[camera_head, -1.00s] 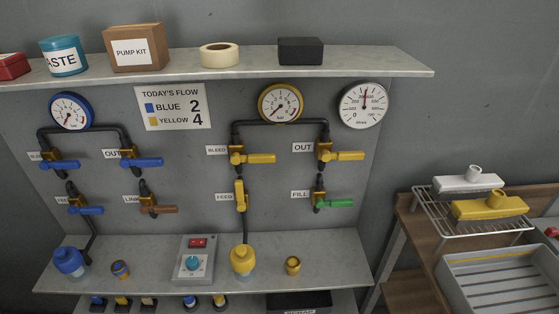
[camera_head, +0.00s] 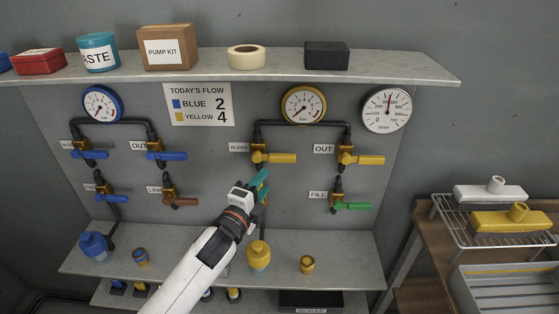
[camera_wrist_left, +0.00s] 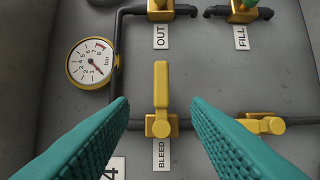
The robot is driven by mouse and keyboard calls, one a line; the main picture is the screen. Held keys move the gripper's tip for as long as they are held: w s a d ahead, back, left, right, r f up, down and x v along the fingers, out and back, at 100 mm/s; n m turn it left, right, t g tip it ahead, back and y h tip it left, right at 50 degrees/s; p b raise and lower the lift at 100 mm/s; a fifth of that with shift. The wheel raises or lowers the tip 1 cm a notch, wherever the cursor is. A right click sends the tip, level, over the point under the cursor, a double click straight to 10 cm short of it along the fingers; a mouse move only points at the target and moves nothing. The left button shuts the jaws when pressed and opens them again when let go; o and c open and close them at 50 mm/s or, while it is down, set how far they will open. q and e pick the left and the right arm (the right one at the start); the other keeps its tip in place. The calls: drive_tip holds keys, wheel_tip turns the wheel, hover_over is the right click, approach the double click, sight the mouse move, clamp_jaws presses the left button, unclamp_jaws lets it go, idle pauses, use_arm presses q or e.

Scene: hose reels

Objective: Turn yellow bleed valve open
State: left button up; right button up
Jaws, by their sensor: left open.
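The yellow bleed valve (camera_head: 275,157) is on the panel beside its BLEED label, below the yellow gauge (camera_head: 304,105). Its handle points right in the head view. In the left wrist view the bleed valve (camera_wrist_left: 161,95) has its handle pointing up, across the dark pipe, and sits between the fingers in the picture. My left gripper (camera_head: 263,186) has teal fingers, is open and empty, and is just below the bleed valve in the head view. No contact shows. It covers most of the feed valve, which shows in the wrist view (camera_wrist_left: 264,124). My right gripper is out of view.
The yellow OUT valve (camera_head: 361,159) and green-handled FILL valve (camera_head: 352,206) are to the right. Blue valves (camera_head: 168,155) are to the left. A shelf (camera_head: 400,71) with boxes and tape runs above. A lower ledge (camera_head: 340,268) holds a yellow bottle (camera_head: 259,256) below the gripper.

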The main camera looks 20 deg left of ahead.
sight(280, 161)
use_arm(q)
drive_tip(key=w, duration=0.3)
drive_tip(key=w+d+p, duration=0.1)
drive_tip(key=w, duration=0.3)
drive_tip(key=w+p, duration=0.1)
drive_tip(key=w, duration=0.3)
drive_tip(key=shift+d+f, duration=0.1)
drive_tip(key=shift+d, duration=0.05)
drive_tip(key=shift+s, duration=0.1)
clamp_jaws()
